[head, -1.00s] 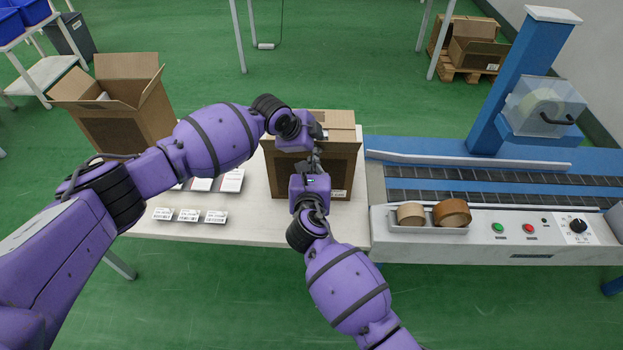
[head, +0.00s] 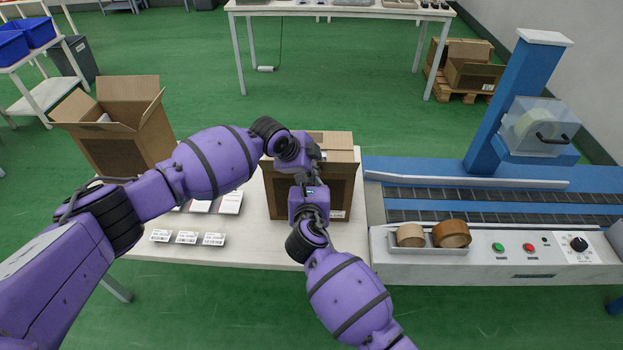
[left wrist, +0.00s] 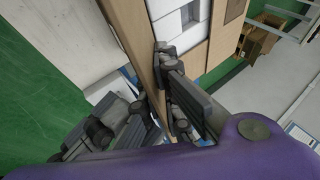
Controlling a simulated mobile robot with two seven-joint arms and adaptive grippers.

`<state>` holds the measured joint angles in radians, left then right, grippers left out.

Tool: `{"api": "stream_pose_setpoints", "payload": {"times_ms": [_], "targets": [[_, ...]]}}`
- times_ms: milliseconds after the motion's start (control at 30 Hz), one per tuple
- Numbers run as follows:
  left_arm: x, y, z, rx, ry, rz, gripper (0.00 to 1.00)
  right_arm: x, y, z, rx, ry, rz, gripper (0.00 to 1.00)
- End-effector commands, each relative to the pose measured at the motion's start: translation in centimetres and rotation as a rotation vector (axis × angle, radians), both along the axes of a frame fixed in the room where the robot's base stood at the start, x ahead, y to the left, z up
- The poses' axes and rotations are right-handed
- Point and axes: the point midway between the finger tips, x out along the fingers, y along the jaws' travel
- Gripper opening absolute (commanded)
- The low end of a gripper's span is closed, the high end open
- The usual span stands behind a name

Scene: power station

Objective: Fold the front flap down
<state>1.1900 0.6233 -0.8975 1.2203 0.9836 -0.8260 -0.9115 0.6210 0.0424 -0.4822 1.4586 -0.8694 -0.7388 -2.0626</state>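The cardboard box (head: 340,188) stands on the table in front of me, its dark front panel facing me. My left gripper (head: 306,158) is over its front top edge, and the arm hides much of the top. In the left wrist view the left fingers (left wrist: 172,85) are close beside a tan cardboard strip (left wrist: 137,42), seemingly the front flap or edge. White contents (left wrist: 178,30) show between cardboard panels. My right gripper (head: 310,180) is upright before the front panel; it also shows in the left wrist view (left wrist: 125,118). Neither gripper's opening is clear.
An open box (head: 125,135) stands at the left. Label cards (head: 187,238) lie on the table (head: 260,252). At right is a blue taping machine (head: 490,178) with tape rolls (head: 450,234) in a tray. Both arms crowd the box.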

Motion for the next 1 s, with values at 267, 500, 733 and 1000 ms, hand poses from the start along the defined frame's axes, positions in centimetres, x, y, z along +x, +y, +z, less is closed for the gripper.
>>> {"api": "stream_pose_setpoints", "payload": {"times_ms": [267, 500, 733, 1000], "targets": [[-0.9, -0.4, -0.7, 0.002, 0.02, -0.01, 0.22, 0.5, -0.1, 1.0, 0.002, -0.018, 0.001, 0.0], [-1.4, -0.2, 0.0, 0.0, 0.02, -0.011, 0.22, 0.6, -0.2, 1.1, 0.0, -0.019, 0.0, 0.0], [-2.7, 1.2, 2.9, 0.0, 0.015, -0.01, 0.22, 0.6, -0.2, 0.9, 0.0, -0.016, -0.002, 0.0], [-3.7, 2.5, 5.9, -0.001, 0.004, -0.005, 0.22, 0.3, -0.1, 0.5, 0.0, -0.009, 0.0, 0.0]]}}
